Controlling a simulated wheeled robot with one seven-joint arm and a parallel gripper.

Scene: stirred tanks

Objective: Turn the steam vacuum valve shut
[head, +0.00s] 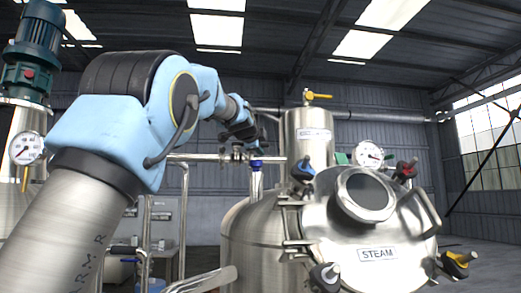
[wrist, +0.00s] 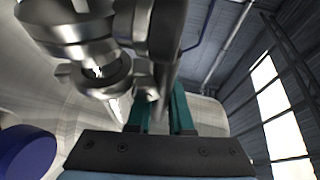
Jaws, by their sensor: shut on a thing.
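The steel tank (head: 270,225) marked STEAM stands right of centre in the head view. My arm reaches to a pipe and valve fitting at its upper left. My gripper (head: 259,138) is small and partly hidden there. In the wrist view, the two teal fingers of my gripper (wrist: 160,112) are close together around the end of a thin grey lever (wrist: 167,65), which looks like a valve handle. The steel valve body (wrist: 98,72) is beside it on the left. I cannot read a label naming this valve.
A blue-topped fitting (head: 256,163) is just below my gripper. A steel cylinder (head: 307,140) with a yellow handle (head: 318,96) rises to the right. A round manway (head: 366,194), a gauge (head: 369,154) and several knobs crowd the tank's front. A motor (head: 35,50) stands at left.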

